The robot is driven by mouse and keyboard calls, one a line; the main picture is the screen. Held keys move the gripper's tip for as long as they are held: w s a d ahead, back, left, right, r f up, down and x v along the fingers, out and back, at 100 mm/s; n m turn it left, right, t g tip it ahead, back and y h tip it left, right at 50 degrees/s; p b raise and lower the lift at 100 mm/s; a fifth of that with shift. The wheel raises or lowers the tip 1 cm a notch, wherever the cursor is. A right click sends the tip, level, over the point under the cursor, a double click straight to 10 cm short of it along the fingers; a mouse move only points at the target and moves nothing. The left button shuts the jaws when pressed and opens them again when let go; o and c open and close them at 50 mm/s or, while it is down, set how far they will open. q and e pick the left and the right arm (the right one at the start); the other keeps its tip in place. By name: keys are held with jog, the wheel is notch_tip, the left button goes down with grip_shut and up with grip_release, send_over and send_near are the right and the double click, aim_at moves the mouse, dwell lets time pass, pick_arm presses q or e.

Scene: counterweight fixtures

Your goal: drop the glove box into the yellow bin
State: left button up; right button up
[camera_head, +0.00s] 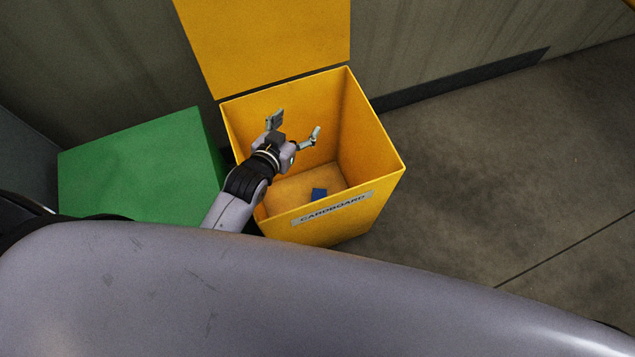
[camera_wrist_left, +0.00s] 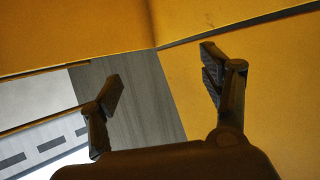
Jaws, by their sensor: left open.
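The yellow bin (camera_head: 370,155) stands in the middle of the head view with its lid raised and a "CARDBOARD" label on its front. A small blue box (camera_head: 319,194), which looks like the glove box, lies on the bin's floor near the front wall. My left gripper (camera_head: 298,127) is over the bin's opening with its fingers spread and nothing between them. In the left wrist view the open fingers (camera_wrist_left: 165,85) are also empty, with yellow bin surfaces around them. My right gripper is not in view.
A green bin (camera_head: 140,160) with a closed top stands directly left of the yellow bin. The raised yellow lid (camera_head: 270,40) is behind the opening, near a grey wall. The concrete floor (camera_head: 500,170) to the right is clear.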

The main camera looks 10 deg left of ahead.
pick_arm(q)
jog(key=v, duration=0.9)
jog(key=shift+s+r, duration=0.15)
jog(key=shift+s, duration=0.25)
